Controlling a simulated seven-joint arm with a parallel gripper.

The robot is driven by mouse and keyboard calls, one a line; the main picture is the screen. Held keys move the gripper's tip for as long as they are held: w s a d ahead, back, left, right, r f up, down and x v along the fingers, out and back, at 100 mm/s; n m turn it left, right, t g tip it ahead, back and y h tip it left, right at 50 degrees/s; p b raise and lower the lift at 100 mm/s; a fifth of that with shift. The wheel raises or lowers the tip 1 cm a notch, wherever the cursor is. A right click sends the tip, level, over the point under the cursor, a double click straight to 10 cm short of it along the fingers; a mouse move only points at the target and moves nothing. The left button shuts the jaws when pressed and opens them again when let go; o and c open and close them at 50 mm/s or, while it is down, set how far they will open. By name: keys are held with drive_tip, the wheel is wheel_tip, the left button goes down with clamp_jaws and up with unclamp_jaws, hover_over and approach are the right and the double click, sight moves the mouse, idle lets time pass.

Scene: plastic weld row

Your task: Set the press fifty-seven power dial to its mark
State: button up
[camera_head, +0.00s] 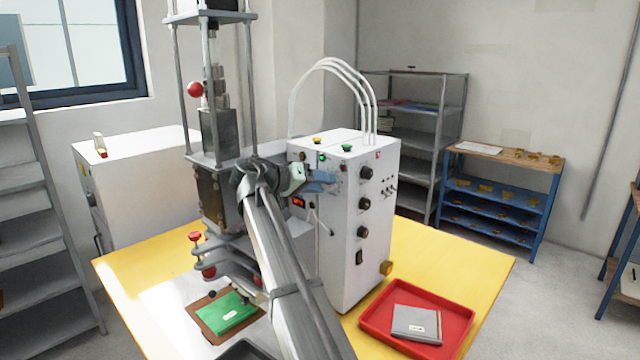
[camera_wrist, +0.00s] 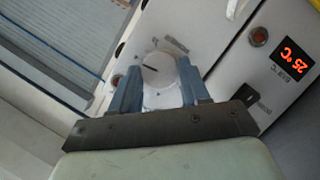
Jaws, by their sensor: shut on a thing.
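The power dial (camera_wrist: 160,70) is a round white knob with a dark pointer line, on the white face of the press's control box (camera_head: 340,215). In the wrist view my gripper (camera_wrist: 158,88) has its two blue fingers on either side of the dial, shut on it. Small marks are printed on the panel around the dial, too blurred to read. In the head view my gripper (camera_head: 320,184) is at the upper part of the box's front, and the dial is hidden there.
A red display (camera_wrist: 296,55) reads 25 °C. The press (camera_head: 215,130) stands left of the box. On the yellow table (camera_head: 470,265) are a red tray (camera_head: 455,337) holding a grey folder-like item (camera_head: 417,322), and a green pouch (camera_head: 227,311) on a brown plate. Black knobs line the box's right side.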

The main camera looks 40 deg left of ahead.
drive_tip(key=shift+c, duration=1.4)
drive_tip(key=n+h, duration=0.1)
drive_tip(key=n, duration=0.1)
drive_tip(key=n+t, duration=0.1)
drive_tip(key=n, duration=0.1)
drive_tip(key=shift+a+f+h, duration=0.15)
drive_tip(key=shift+f+h, duration=0.05)
drive_tip(key=shift+h, duration=0.2)
drive_tip(key=o, duration=1)
drive_tip(key=shift+o, duration=0.2)
drive_tip(key=shift+s, duration=0.1)
drive_tip(key=v, duration=1.3)
drive_tip(key=shift+s+a, duration=0.15)
drive_tip(key=shift+s, duration=0.15)
